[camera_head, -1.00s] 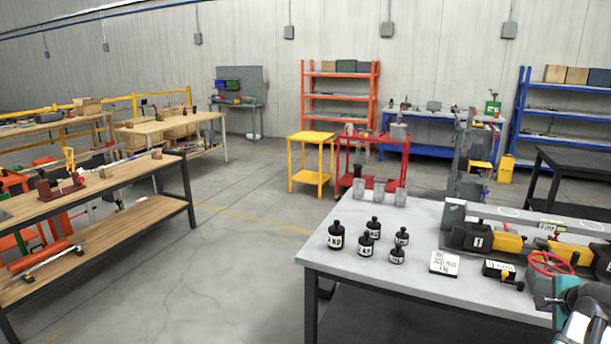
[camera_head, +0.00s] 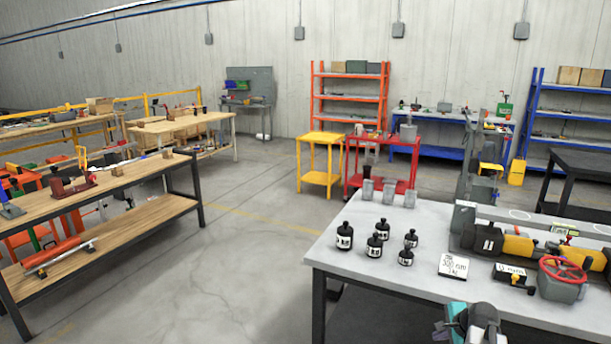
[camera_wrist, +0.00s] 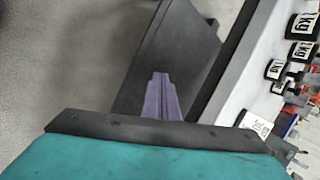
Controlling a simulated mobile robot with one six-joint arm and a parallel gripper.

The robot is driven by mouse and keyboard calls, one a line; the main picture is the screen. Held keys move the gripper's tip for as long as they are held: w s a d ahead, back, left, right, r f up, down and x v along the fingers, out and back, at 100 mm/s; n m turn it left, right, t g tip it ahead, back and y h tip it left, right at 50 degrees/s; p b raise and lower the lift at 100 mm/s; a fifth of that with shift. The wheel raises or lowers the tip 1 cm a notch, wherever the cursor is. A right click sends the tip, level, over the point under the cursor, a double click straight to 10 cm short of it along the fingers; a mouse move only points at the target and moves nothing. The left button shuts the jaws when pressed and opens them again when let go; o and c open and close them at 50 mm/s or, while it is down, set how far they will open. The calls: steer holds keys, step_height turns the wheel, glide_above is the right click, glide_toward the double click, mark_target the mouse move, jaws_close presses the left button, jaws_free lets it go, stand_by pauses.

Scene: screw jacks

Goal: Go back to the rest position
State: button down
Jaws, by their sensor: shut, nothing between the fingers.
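My gripper (camera_wrist: 160,80) shows in the wrist view as purple-grey fingers held together, with nothing between them. They point past the edge of the grey-topped table (camera_wrist: 215,115) and touch nothing that I can see. In the head view, the teal and grey end of my arm is at the bottom edge, in front of the table's near edge (camera_head: 400,290). The fingertips cannot be made out there.
Several black weights (camera_head: 377,246) stand on the grey table. Beside them are a white label card (camera_head: 453,265), a small yellow-and-black device (camera_head: 512,274) and a red handwheel (camera_head: 563,270). Open floor (camera_head: 250,265) lies left, before a wooden workbench (camera_head: 90,185).

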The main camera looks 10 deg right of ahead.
steer(key=s+a+f+n+g+y, duration=0.1)
steer(key=s+a+f+n+g, duration=0.25)
steer(key=a+f, duration=0.95)
steer(key=s+a+f+n+g+y, duration=0.2)
steer(key=s+a+f+n, duration=0.2)
steer(key=a+f, duration=0.85)
steer(key=s+a+f+n+g, duration=0.3)
steer(key=s+a+f+n, duration=0.1)
steer(key=s+a, duration=0.8)
steer(key=s+f+n+g+h, duration=0.1)
steer(key=s+n+g+h, duration=0.1)
steer(key=s+n, duration=0.7)
steer(key=shift+s+d+f+g+h, duration=0.45)
steer(key=shift+s+g, duration=0.3)
steer(key=shift+s, duration=0.9)
